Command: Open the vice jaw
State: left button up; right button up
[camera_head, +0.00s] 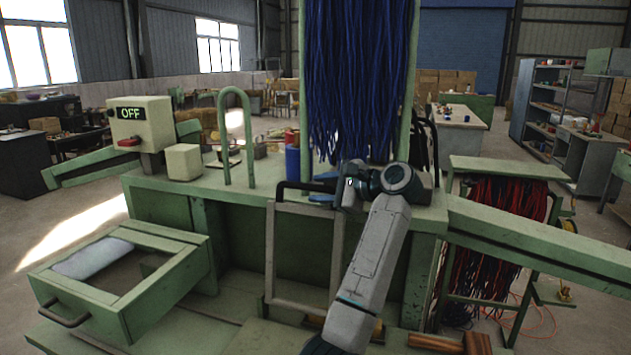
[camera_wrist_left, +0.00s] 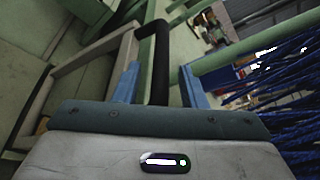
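A pale grey frame (camera_head: 270,245) with a black bar handle (camera_head: 292,185) at its top stands at the front of the green bench; it seems to be the vice jaw. My left gripper (camera_head: 314,188) is at the handle, coming from the right, its blue fingers pointing left. In the left wrist view the black handle (camera_wrist_left: 160,70) lies between the two blue fingers (camera_wrist_left: 158,88), with a gap on each side, so the gripper is open around it. The frame's edge (camera_wrist_left: 85,55) shows at left there. My right gripper is not in view.
Blue fibres (camera_head: 358,70) hang just above and behind my left gripper. A green drawer (camera_head: 125,275) stands out at the left. A control box reading OFF (camera_head: 140,120) and a green hoop (camera_head: 236,95) are on the bench. Red fibres (camera_head: 505,205) hang on a rack at right.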

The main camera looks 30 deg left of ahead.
pick_arm(q)
jog(key=shift+x, duration=1)
jog(key=shift+c, duration=0.2)
grip_shut()
jog(key=shift+s+f, duration=0.1)
jog(key=s+b, duration=0.1)
jog(key=b, duration=0.1)
jog(key=s+b, duration=0.1)
jog(key=b, duration=0.1)
jog(key=shift+s+d+r+n, duration=0.3)
jog(key=shift+d, duration=0.05)
